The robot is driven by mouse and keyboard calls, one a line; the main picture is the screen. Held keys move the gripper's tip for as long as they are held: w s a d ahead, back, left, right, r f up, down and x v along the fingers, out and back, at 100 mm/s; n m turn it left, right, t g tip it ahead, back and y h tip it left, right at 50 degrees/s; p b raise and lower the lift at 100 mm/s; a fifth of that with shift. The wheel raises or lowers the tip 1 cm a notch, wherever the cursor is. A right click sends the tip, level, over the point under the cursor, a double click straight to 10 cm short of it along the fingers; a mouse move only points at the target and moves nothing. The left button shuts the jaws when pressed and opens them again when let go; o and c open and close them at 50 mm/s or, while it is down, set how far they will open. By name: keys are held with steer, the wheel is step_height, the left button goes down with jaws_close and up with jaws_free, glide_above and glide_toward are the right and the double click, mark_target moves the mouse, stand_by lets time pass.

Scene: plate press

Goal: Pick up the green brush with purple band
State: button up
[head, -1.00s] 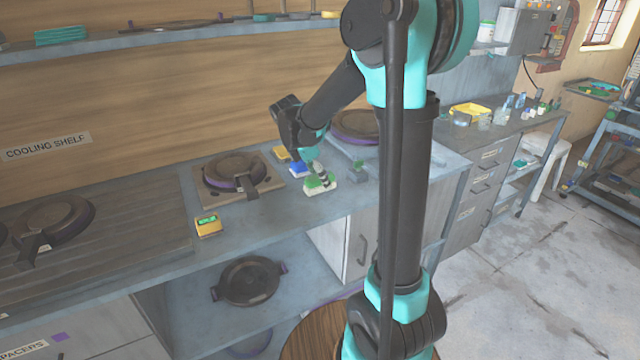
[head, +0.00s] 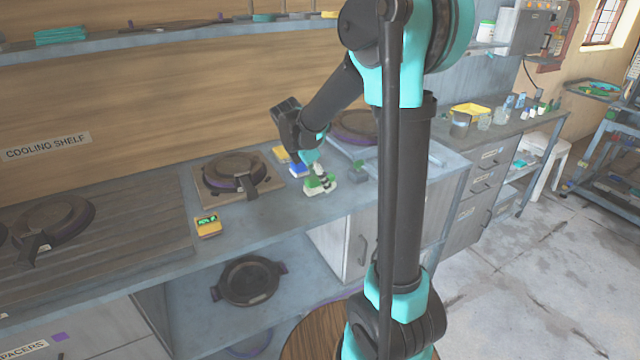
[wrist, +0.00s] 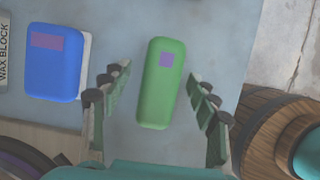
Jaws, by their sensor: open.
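The green brush (wrist: 158,100) lies on the grey bench in the wrist view, with a small purple patch on its top. My gripper (wrist: 157,76) is open, with one finger on each side of the brush and a visible gap to each. I cannot tell how high the fingertips are above the bench. In the head view my gripper (head: 321,180) points down over the green brush (head: 311,183) and partly hides it.
A blue brush (wrist: 54,75) with a purplish patch lies left of the green one. A round dark press (head: 228,170) and a yellow device (head: 208,226) stand farther left. The bench edge is close on the right.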

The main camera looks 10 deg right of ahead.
steer(key=shift+c, duration=0.3)
steer(key=c, duration=1.2)
steer(key=shift+r, duration=0.15)
step_height(320, 180, up, 20)
steer(key=shift+r, duration=0.15)
